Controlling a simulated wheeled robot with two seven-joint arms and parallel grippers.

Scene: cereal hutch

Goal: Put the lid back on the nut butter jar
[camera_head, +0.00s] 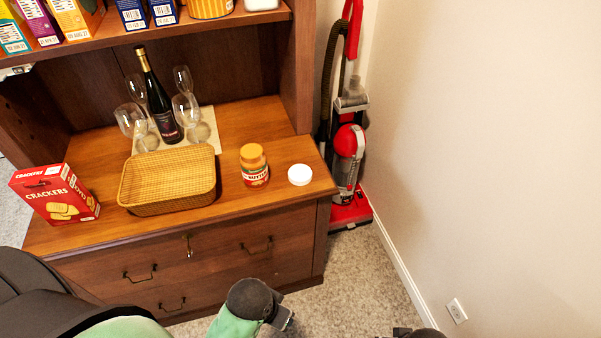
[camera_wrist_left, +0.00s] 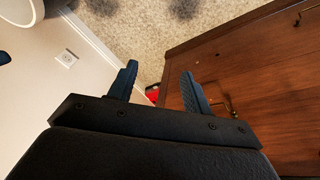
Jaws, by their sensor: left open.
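The nut butter jar (camera_head: 255,174) stands upright and open on the wooden hutch counter, its tan contents showing at the top. The round white lid (camera_head: 300,175) lies flat on the counter just right of the jar, apart from it, near the right end. My left gripper (camera_head: 287,320) is low in front of the drawers, well below and away from both. In the left wrist view its two fingers (camera_wrist_left: 158,88) are spread with nothing between them. A dark part of my right arm shows at the bottom edge of the head view; its fingers cannot be made out.
A wicker basket (camera_head: 168,205) is left of the jar, and a red crackers box (camera_head: 55,195) farther left. A wine bottle (camera_head: 158,98) and several glasses stand behind. A shelf (camera_head: 180,33) overhangs the back. A red vacuum (camera_head: 347,170) stands right of the hutch.

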